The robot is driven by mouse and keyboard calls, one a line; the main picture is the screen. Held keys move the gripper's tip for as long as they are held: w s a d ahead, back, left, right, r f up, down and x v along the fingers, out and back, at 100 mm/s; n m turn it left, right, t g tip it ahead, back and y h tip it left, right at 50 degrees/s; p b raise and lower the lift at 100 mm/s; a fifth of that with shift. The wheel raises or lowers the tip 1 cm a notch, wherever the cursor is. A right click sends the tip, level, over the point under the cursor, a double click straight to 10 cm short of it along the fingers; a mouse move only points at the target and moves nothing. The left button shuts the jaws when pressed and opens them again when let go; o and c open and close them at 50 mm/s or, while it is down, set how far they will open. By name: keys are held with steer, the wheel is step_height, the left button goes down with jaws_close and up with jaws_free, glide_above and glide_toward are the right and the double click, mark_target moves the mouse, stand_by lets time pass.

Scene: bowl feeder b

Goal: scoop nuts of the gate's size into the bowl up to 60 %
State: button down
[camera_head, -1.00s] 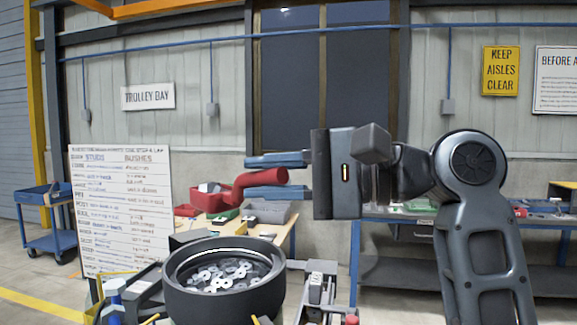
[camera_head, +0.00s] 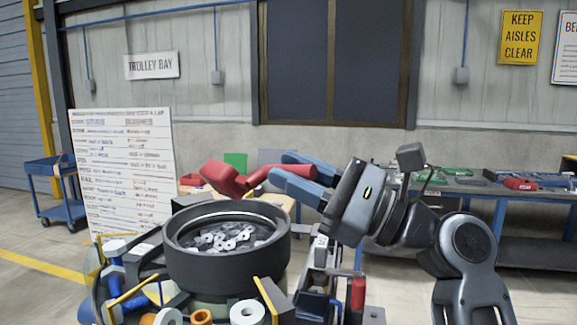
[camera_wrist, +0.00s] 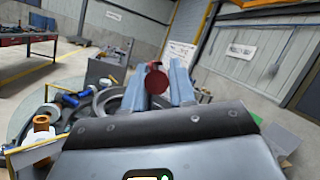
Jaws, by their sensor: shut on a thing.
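My gripper (camera_head: 282,172) is shut on the handle of a red scoop (camera_head: 222,179). The handle's round red end (camera_wrist: 157,81) shows between the blue fingers in the wrist view. The scoop is tilted and appears above the far rim of the dark round bowl (camera_head: 185,268) in the head view. I cannot see whether the scoop holds anything. Several grey ring-shaped nuts (camera_head: 225,238) lie loose inside the bowl. I cannot tell their sizes or read a fill level. I cannot make out the gate.
A lettered whiteboard (camera_head: 125,180) stands at the left. A workbench (camera_head: 500,193) with parts is behind on the right. A blue trolley (camera_head: 57,190) is far left.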

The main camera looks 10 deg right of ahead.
steer(key=shift+r+m+t+p, duration=0.3)
steer(key=shift+r+m+p, duration=0.25)
steer(key=shift+p, duration=0.25)
step_height(320, 180, up, 5)
steer(key=s+a+n+g+h, duration=0.2)
steer(key=n+g+h, duration=0.1)
steer(key=n, duration=0.8)
steer(key=shift+a+g, duration=0.25)
steer(key=shift+g, duration=0.45)
steer(key=shift+n, duration=0.25)
steer(key=shift+s, duration=0.1)
